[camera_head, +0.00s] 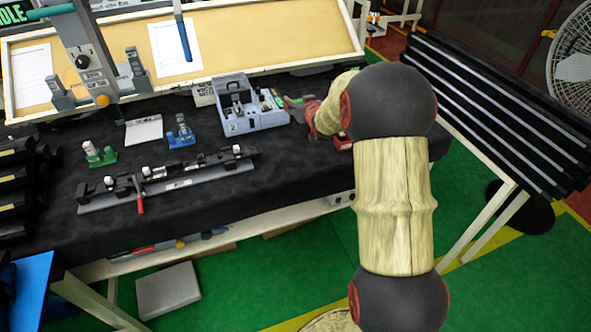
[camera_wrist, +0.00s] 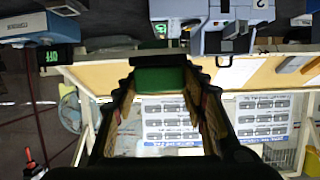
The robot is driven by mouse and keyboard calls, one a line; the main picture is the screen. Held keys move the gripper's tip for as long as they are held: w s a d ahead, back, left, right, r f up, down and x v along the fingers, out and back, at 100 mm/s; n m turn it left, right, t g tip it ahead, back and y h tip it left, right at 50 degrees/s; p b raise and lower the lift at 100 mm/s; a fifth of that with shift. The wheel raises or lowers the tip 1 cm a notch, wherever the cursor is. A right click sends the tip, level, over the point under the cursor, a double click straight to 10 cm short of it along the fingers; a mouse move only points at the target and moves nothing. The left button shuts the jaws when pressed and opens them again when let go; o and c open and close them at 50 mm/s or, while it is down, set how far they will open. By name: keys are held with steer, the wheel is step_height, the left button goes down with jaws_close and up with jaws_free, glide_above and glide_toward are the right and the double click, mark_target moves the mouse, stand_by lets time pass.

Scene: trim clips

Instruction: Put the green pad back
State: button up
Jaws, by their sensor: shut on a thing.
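The green pad (camera_wrist: 160,79) is a dark green block between the fingertips of my gripper (camera_wrist: 160,72) in the wrist view. The fingers are shut on it and hold it near their tips. In the head view my gripper (camera_head: 296,104) is at the right end of the blue-grey box marked 2 (camera_head: 262,122), mostly hidden by my arm; I cannot clearly make out the pad there. In the wrist view the box (camera_wrist: 208,42) shows upside down at the top, beyond the fingertips, apart from the pad.
A green-based clip fixture (camera_head: 100,158), a blue one (camera_head: 181,136) and a red one (camera_head: 342,142) stand on the black-covered table (camera_head: 240,170). A long grey rail with clips (camera_head: 170,190) lies at the front. A sloped board (camera_head: 120,50) stands behind.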

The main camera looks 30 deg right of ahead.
steer(key=a+f+v, duration=0.1)
steer(key=f+v, duration=0.1)
steer(key=v, duration=1.3)
steer(key=s+a+f, duration=0.7)
steer(key=s+a, duration=0.1)
steer(key=s, duration=0.3)
steer(key=y+b, duration=0.1)
steer(key=b, duration=0.6)
glide_above(296, 172)
steer(key=shift+n, duration=0.3)
steer(key=f, duration=0.9)
steer(key=shift+s+a+f, duration=0.1)
steer(key=shift+s+f, duration=0.05)
steer(key=shift+s, duration=0.1)
steer(key=shift+w+f, duration=0.15)
steer(key=shift+f, duration=0.2)
steer(key=shift+w+f+b, duration=0.15)
steer(key=shift+f+b, duration=0.4)
steer(key=shift+f, duration=0.95)
